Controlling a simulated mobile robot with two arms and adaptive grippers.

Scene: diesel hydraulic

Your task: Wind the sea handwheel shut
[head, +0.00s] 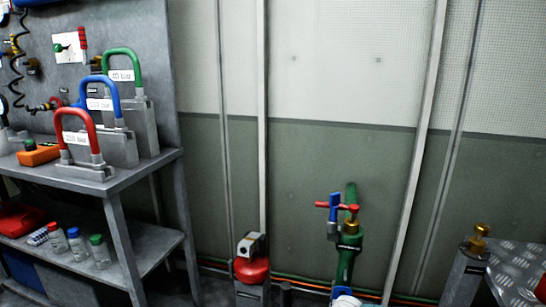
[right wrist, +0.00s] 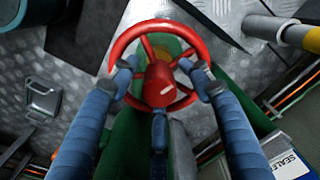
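The sea handwheel, a red spoked wheel (right wrist: 128,36) on a green body, fills the middle of the right wrist view. My left gripper is not in view.
A grey workbench (head: 135,176) with shackle-like weights and bottles stands at the left. Orange and green pipes run along the wall. A printed card (right wrist: 288,152) shows beside the wheel.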

